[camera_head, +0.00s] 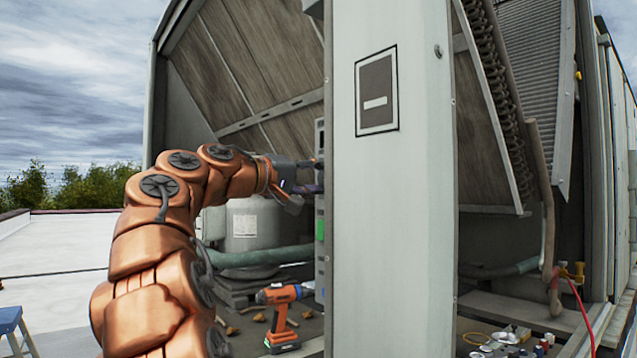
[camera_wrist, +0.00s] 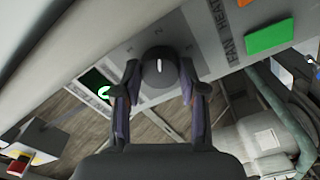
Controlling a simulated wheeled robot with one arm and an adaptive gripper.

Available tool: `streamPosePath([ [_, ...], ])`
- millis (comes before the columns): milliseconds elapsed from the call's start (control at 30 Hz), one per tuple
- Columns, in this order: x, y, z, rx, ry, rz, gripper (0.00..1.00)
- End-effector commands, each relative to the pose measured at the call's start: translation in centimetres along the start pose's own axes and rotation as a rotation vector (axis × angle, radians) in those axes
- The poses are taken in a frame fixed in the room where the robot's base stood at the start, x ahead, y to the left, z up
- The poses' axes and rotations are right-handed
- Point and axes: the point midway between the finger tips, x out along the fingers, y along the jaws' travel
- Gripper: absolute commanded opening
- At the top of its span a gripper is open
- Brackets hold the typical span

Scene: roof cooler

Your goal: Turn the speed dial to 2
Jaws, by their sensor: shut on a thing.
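The speed dial (camera_wrist: 159,72) is a dark round knob with a white pointer mark, on a grey control panel (camera_wrist: 213,50) in the wrist view. The mark points to the top of that view. In the head view my gripper (camera_head: 302,178) reaches the panel's edge, and the dial is hidden there behind the white post.
A green button (camera_wrist: 270,38) sits beside the lettering on the panel. The white post (camera_head: 390,220) stands right of my arm. An orange drill (camera_head: 282,318) stands on the floor below, near a grey tank (camera_head: 250,226) and green pipe (camera_head: 262,257).

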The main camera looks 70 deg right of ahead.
Motion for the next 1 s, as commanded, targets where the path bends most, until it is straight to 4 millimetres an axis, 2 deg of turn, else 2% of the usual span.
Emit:
streamPosePath([
  [367, 0.1, -0.1, 0.1, 0.002, -0.003, -0.002, 0.07],
  [400, 0.1, -0.1, 0.1, 0.002, -0.003, -0.002, 0.46],
  [467, 0.1, -0.1, 0.1, 0.002, -0.002, -0.002, 0.52],
  [800, -0.2, 0.0, 0.0, 0.002, 0.0, -0.001, 0.53],
  [1000, -2.3, 0.1, -0.1, 0.003, 0.003, 0.0, 0.53],
])
